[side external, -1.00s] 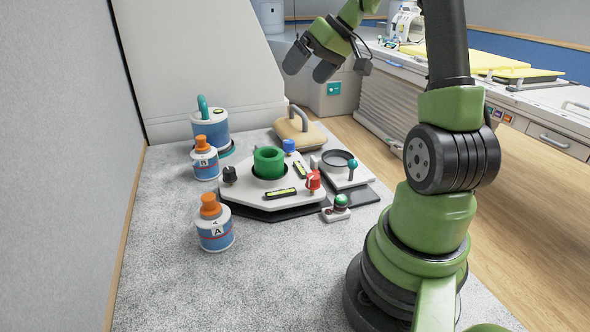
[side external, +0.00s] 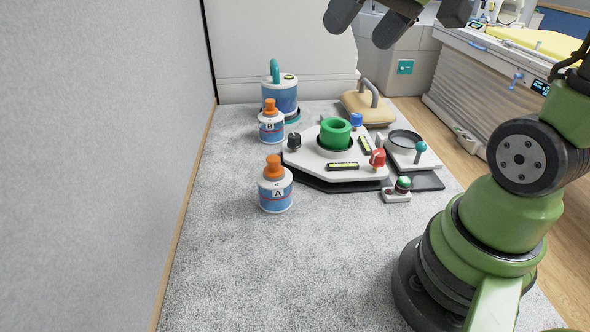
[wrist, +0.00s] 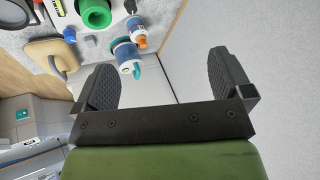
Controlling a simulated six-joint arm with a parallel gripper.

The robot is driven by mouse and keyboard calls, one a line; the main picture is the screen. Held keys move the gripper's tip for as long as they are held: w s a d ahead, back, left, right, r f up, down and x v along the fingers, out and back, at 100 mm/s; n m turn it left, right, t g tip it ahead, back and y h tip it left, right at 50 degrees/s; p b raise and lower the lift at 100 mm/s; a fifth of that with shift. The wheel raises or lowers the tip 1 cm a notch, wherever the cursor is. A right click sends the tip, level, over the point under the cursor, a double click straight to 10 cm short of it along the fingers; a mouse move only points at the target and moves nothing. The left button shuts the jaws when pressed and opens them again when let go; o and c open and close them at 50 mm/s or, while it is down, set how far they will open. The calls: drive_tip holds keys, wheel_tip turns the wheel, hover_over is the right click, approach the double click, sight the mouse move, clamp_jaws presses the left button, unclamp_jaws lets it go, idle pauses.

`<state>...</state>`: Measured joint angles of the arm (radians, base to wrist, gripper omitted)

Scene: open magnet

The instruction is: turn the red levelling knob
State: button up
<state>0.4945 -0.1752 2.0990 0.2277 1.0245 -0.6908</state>
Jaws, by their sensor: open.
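The red levelling knob (side external: 378,159) sits at the right front corner of a white levelling platform (side external: 310,164). The platform also has a black knob (side external: 294,141) at the left, a blue knob (side external: 356,120) at the back, two spirit levels (side external: 342,167) and a green ring (side external: 335,133) in the middle. My gripper (side external: 368,22) is at the top of the side view, well above and behind the platform, apart from everything. In the wrist view its two fingers (wrist: 168,82) are wide apart with nothing between them. The red knob is not visible in the wrist view.
Bottle A (side external: 275,188) and bottle B (side external: 271,125) stand left of the platform. A blue and white canister (side external: 281,98) and a tan handled block (side external: 367,109) stand behind. The front carpet is clear.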

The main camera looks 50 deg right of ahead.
drive_tip(key=s+a, duration=0.5)
drive_tip(key=a, duration=0.1)
drive_tip(key=shift+r+t, duration=0.2)
drive_tip(key=shift+t, duration=0.4)
drive_tip(key=s, duration=0.1)
drive_tip(key=s+a, duration=0.1)
drive_tip(key=s+a+f, duration=0.1)
drive_tip(key=s, duration=0.1)
drive_tip(key=shift+s+a, duration=0.1)
drive_tip(key=shift+a, duration=0.15)
drive_tip(key=shift+c, duration=0.6)
drive_tip(key=shift+s+f, duration=0.15)
drive_tip(key=shift+s, duration=0.05)
drive_tip(key=c, duration=0.7)
drive_tip(key=shift+o, duration=0.2)
drive_tip(key=n+g+h, duration=0.2)
drive_tip(key=g, duration=0.5)
hover_over(379, 153)
wheel_tip(379, 153, down, 15)
drive_tip(key=shift+f, duration=0.55)
wheel_tip(379, 153, down, 9)
